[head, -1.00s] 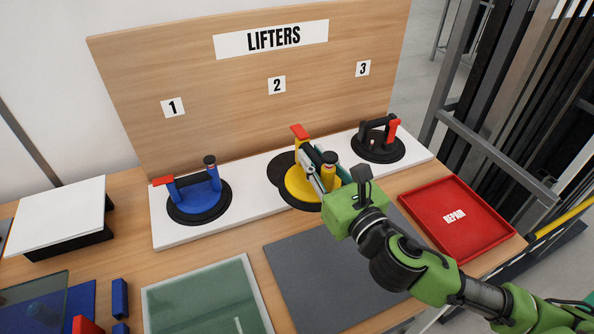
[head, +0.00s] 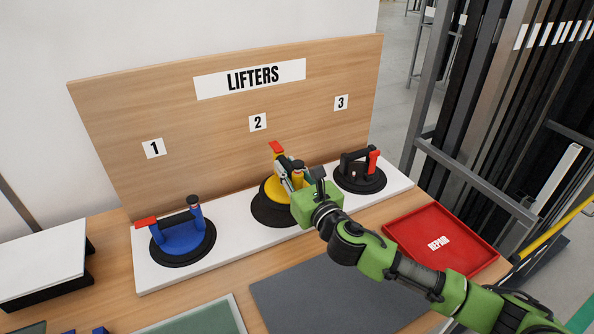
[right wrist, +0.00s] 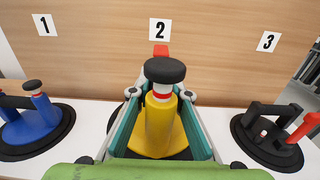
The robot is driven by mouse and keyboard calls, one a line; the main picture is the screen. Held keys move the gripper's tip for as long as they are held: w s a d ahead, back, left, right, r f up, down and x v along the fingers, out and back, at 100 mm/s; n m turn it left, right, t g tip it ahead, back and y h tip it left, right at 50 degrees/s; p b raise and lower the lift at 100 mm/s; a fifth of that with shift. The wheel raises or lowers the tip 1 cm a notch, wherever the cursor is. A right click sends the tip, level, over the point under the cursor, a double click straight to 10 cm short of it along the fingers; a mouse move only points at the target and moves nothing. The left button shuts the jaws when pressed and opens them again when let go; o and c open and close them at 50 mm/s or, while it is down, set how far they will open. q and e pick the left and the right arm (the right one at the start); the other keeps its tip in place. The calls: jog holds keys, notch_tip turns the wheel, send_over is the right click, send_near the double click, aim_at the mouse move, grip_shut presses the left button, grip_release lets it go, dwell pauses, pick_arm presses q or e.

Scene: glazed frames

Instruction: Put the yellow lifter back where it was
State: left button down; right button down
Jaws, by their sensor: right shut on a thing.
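The yellow lifter (head: 270,190) is at place 2 of the white shelf (head: 233,216), below the number 2 sign (head: 258,122). It has a red lever and a black-topped post. My right gripper (head: 291,176) is shut on its yellow post; in the right wrist view the gripper (right wrist: 160,112) has a finger on each side of the lifter (right wrist: 159,130). A black disc shows below the yellow body; I cannot tell whether the lifter rests on the shelf or hangs just above it. My left gripper is not in view.
The blue lifter (head: 182,238) stands at place 1 and the black lifter (head: 360,175) with a red lever at place 3. A red REPAIR tray (head: 440,240) lies at the right. A wooden LIFTERS board (head: 200,135) stands behind. A grey mat (head: 330,290) is bare.

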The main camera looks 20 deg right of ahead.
aim_at(280, 183)
jog(key=w+f, duration=0.2)
jog(key=w+a+f+b, duration=0.1)
jog(key=w+f, duration=0.1)
jog(key=f, duration=0.1)
jog(key=shift+w+a, duration=0.1)
jog(key=shift+w, duration=0.2)
jog(key=shift+w+f+b, duration=0.15)
jog(key=shift+f+b, duration=0.35)
jog(key=shift+f, duration=1.2)
jog(key=shift+f, duration=0.1)
jog(key=c, duration=2.2)
grip_release()
jog(key=shift+f, duration=0.3)
jog(key=o, duration=0.3)
jog(key=shift+r, duration=0.1)
jog(key=s, duration=0.4)
jog(key=s+d, duration=0.1)
jog(key=s, duration=0.3)
jog(key=s+d+b, duration=0.1)
jog(key=s, duration=0.3)
jog(key=shift+d, duration=0.15)
jog(key=shift+r, duration=0.1)
